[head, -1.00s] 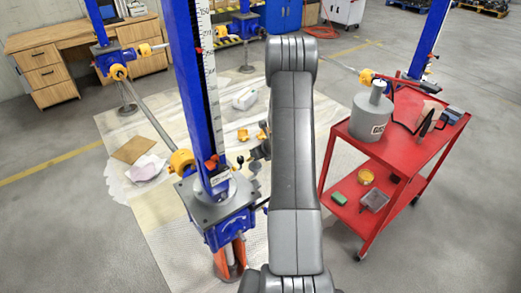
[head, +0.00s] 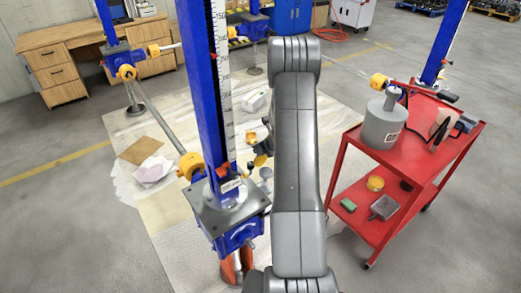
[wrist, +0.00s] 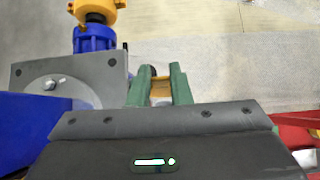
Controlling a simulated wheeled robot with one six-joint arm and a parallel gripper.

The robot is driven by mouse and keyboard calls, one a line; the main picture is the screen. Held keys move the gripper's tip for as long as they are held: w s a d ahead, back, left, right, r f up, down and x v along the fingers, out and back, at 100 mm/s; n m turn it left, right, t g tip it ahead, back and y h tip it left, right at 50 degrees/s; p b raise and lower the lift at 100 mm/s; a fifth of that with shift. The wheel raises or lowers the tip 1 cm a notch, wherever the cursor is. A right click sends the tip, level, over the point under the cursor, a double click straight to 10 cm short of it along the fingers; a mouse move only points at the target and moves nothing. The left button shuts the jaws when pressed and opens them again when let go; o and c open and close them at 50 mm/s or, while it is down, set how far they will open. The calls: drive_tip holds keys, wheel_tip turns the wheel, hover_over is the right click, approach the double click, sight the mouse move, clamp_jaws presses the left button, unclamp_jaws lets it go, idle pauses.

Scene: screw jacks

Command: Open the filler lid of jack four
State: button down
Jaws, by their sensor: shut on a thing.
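The nearest blue screw jack (head: 236,236) stands left of my arm, with a grey top plate (head: 205,218) and a tall blue column with a scale. No number is readable, so I cannot tell whether it is jack four. In the wrist view its grey plate (wrist: 108,75) is left of my gripper (wrist: 158,78). The green fingers are shut on a small piece (wrist: 161,90), yellow with something dark at its upper left. I cannot tell whether this is the filler lid. In the head view my arm largely hides the gripper. A red piece (head: 222,169) sits low on the column.
A red trolley (head: 395,185) on the right carries a grey canister (head: 383,122). A pale mat (head: 180,215) lies under the jack, with a brown sheet (head: 141,150) and a white bottle (head: 255,100). A horizontal shaft (head: 155,115) runs back to another jack (head: 122,58).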

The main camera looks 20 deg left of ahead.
drive_tip(key=shift+w+a+r, duration=0.1)
drive_tip(key=shift+w+r, duration=0.1)
drive_tip(key=c, duration=1.3)
unclamp_jaws()
drive_tip(key=shift+s+f, duration=0.1)
drive_tip(key=shift+f, duration=0.05)
drive_tip(key=b+v, duration=0.1)
drive_tip(key=v, duration=1.3)
drive_tip(key=shift+f, duration=0.1)
drive_tip(key=shift+a+f, duration=0.1)
drive_tip(key=p+x, duration=0.1)
drive_tip(key=x, duration=1.2)
drive_tip(key=shift+a+f, duration=0.1)
drive_tip(key=shift+f, duration=0.15)
